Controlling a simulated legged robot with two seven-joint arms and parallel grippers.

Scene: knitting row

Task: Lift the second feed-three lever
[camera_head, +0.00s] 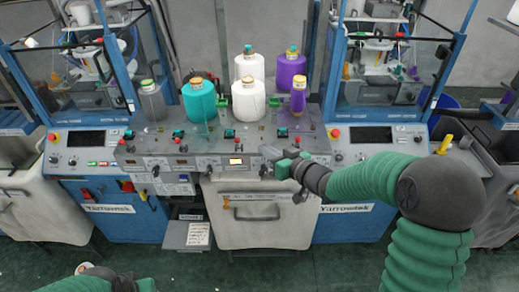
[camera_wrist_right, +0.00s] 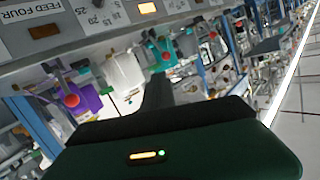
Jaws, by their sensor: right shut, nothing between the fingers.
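The grey console (camera_head: 155,147) carries a row of small levers, dials and displays. I cannot read which is the second feed-three lever. My right gripper (camera_head: 268,152) is shut and empty, just in front of the console right of the lit display. Its dark fingers (camera_wrist_right: 160,92) show in the wrist view, apparently touching no lever.
Yarn cones stand behind the levers: teal (camera_head: 199,103), white (camera_head: 248,104) and purple (camera_head: 291,72), with several others. A white bin (camera_head: 260,228) sits below the console. Blue-framed machines (camera_head: 375,137) flank both sides. The green floor (camera_head: 340,268) in front is clear.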

